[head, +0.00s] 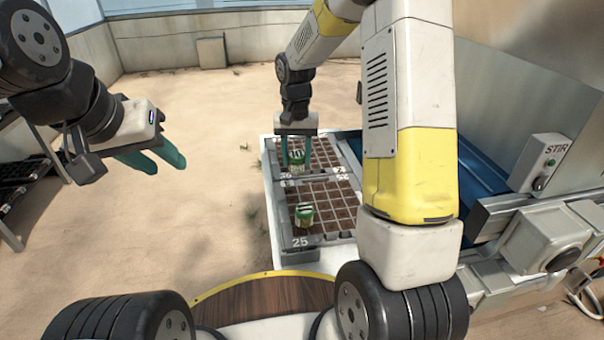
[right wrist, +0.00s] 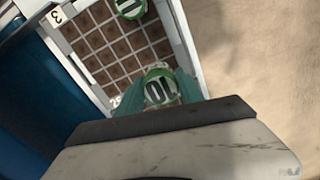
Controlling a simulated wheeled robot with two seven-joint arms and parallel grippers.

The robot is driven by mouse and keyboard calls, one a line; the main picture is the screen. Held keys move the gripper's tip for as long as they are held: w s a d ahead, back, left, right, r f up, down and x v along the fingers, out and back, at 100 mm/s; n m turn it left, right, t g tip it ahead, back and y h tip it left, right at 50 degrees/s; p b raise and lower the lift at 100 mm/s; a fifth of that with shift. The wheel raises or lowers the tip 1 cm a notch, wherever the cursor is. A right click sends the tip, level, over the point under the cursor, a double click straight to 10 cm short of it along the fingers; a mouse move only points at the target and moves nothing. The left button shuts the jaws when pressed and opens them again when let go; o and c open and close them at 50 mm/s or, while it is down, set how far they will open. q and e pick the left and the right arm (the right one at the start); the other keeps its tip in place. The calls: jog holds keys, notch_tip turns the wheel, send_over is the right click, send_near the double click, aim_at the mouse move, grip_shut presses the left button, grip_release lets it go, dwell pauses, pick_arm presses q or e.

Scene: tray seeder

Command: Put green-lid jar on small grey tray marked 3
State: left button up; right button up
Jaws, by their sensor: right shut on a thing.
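My right gripper (head: 297,160) is shut on a jar with a green lid marked 10 (head: 296,156). The jar also shows in the right wrist view (right wrist: 160,88) between the teal fingers, over brown-celled trays; I cannot tell whether it touches one. In that view a tray with a pale rim bears a 3 (right wrist: 57,16) at its upper left corner. A green-lidded jar (right wrist: 130,8) also shows at the wrist view's top edge. My left gripper (head: 166,167) is open and empty, well left of the trays.
A blue belt (head: 484,180) runs along the right of the trays, with a STIR switch box (head: 541,162) beyond it. Black trays (head: 15,172) stand on a rack at far left. Sandy floor between is open. My right arm hides part of the trays' right side.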

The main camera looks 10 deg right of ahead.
aim_at(296, 155)
notch_tip(296, 155, down, 8)
jog(key=shift+f, duration=0.25)
jog(key=o, duration=1.4)
jog(key=shift+f, duration=0.1)
notch_tip(296, 155, up, 12)
jog(key=shift+f, duration=0.1)
jog(key=s+d+r+n+t, duration=0.1)
jog(key=s+r+t, duration=0.1)
jog(key=s+r, duration=0.3)
jog(key=s+r+n+t+y, duration=0.1)
jog(key=s+r, duration=0.4)
jog(key=s, duration=0.6)
jog(key=s+d+r+t+y, duration=0.1)
jog(key=s+r+t, duration=0.2)
jog(key=s+r, duration=0.2)
jog(key=shift+s+d+r+n, duration=0.1)
jog(key=shift+s+d+n, duration=0.1)
jog(key=shift+s, duration=0.6)
jog(key=shift+s+d+r+n, duration=0.1)
jog(key=shift+s+d+n, duration=0.1)
jog(key=shift+s, duration=0.55)
